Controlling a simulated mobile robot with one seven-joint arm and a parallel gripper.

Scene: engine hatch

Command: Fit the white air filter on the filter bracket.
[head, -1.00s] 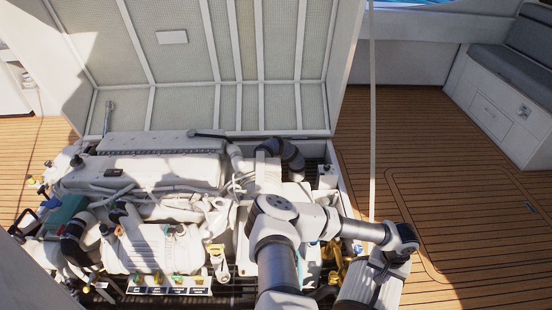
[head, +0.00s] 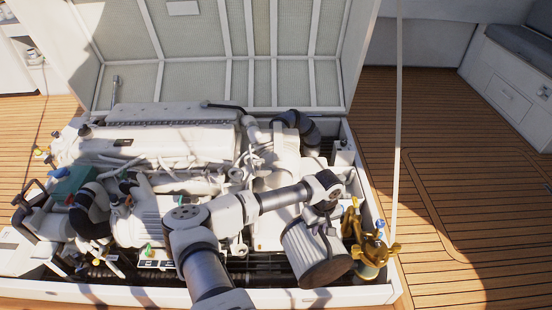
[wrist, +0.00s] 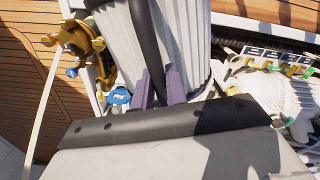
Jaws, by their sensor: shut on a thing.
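The white air filter (head: 303,250) is a pleated cylinder with a dark end cap. It hangs tilted from my gripper (head: 328,218) over the front right part of the engine hatch in the head view. In the wrist view the filter (wrist: 200,45) stands just beyond my gripper (wrist: 158,88), whose two fingers are shut on it at a dark strip running along its side. I cannot pick out the filter bracket with certainty; my arm and the filter cover part of the engine.
A brass fitting with a blue part (head: 368,243) stands close to the right of the filter; it also shows in the wrist view (wrist: 75,42). The white engine (head: 150,145) fills the left of the hatch. The raised hatch lid (head: 215,80) stands behind. Wooden deck (head: 470,220) lies clear at right.

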